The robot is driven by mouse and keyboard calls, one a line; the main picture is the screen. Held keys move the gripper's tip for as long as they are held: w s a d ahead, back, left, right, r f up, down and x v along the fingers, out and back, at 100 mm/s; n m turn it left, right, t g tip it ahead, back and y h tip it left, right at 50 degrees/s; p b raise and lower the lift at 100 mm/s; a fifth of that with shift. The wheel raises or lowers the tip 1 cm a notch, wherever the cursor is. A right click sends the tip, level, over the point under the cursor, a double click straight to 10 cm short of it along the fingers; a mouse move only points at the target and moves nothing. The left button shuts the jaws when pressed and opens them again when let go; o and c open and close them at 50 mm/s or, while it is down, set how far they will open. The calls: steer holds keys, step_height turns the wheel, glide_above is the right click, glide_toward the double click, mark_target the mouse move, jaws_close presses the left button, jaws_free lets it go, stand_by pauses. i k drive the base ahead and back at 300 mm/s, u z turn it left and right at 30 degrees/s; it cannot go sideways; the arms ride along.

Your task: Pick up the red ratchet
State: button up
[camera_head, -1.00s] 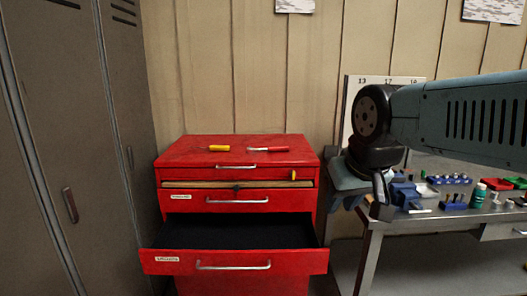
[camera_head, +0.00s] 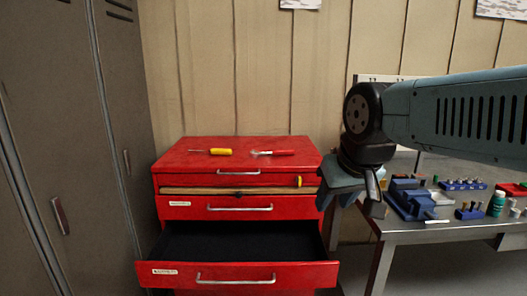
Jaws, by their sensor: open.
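The red ratchet (camera_head: 277,153) lies on top of the red tool cabinet (camera_head: 180,160), right of centre. Its red handle points right and its metal head points left. A yellow-handled screwdriver (camera_head: 220,152) lies to its left on the same top, apart from it. My gripper (camera_head: 372,198) hangs to the right of the cabinet, near the workbench corner. It is apart from the ratchet and holds nothing that I can see. The finger gap is hard to make out from this side.
A lower drawer (camera_head: 235,275) of the cabinet is pulled out and looks empty. Tall grey lockers (camera_head: 75,140) stand at the left. A metal workbench (camera_head: 400,234) at the right carries a blue vise (camera_head: 412,203), sockets in blue holders and a green bottle (camera_head: 498,204).

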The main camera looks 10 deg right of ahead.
mark_target(253, 154)
steer(key=z, duration=0.05)
steer(key=i, duration=1.25)
steer(key=z, duration=0.35)
